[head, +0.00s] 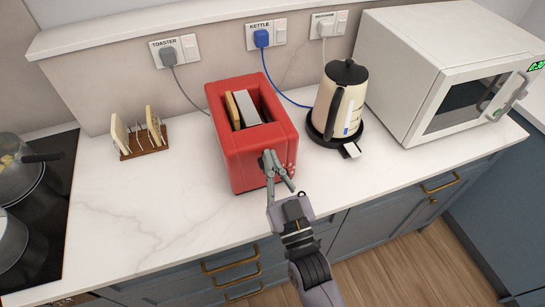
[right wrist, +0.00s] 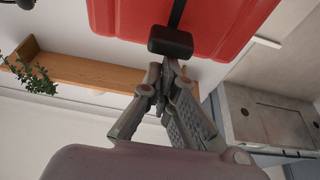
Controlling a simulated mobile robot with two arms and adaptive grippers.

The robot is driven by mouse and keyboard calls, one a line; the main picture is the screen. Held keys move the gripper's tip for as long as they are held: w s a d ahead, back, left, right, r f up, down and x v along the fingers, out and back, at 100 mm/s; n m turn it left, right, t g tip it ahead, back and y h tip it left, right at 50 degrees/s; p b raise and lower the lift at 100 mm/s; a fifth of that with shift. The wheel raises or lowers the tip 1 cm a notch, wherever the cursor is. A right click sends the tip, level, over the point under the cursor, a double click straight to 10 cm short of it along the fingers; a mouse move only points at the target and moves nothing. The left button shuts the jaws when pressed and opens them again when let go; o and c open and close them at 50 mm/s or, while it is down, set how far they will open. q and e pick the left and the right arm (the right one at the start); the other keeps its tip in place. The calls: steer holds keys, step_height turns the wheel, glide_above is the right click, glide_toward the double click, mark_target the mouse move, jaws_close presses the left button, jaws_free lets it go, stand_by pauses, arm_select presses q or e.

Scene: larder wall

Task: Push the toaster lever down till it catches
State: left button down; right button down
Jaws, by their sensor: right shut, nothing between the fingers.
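The red toaster (head: 244,150) stands upright on the counter, with a brown bread slice (head: 232,110) sticking out of its top. My right gripper (head: 273,160) is shut and empty at the toaster's front face, and hides the lever in the head view. In the right wrist view the black lever knob (right wrist: 170,41) sits on a dark slot in the red face (right wrist: 225,22). The shut fingertips (right wrist: 167,70) are right beside the knob; I cannot tell if they touch it. My left gripper is out of view.
A cream kettle (head: 338,100) on its black base stands right of the toaster, with a white microwave (head: 425,60) beyond. A toast rack (head: 142,140) with bread is at left, near the hob (head: 45,215). The counter (head: 150,215) at front left is clear.

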step_height(320, 180, down, 6)
steer(key=b, duration=0.3)
steer(key=shift+f+b, duration=0.2)
steer(key=shift+b, duration=0.1)
